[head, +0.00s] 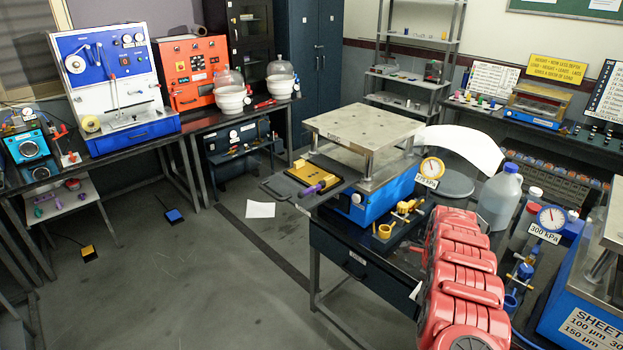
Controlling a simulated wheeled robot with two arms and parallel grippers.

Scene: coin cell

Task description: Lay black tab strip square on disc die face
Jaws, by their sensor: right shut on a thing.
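My red right arm reaches up over the bench at lower right. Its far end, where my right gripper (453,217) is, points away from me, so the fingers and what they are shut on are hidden. I cannot make out a black tab strip. A yellow block with a purple handle (313,188), which may be the disc die, lies on a dark plate at the left front of the blue press (368,204). My right gripper is apart from it, to its right. My left gripper is not in view.
A pressure gauge (432,168), brass fittings (409,207), a grey jug (499,197) and a 300 kPa gauge (551,218) crowd the bench around my arm. A blue machine (578,310) stands at far right. The floor left of the bench is mostly clear.

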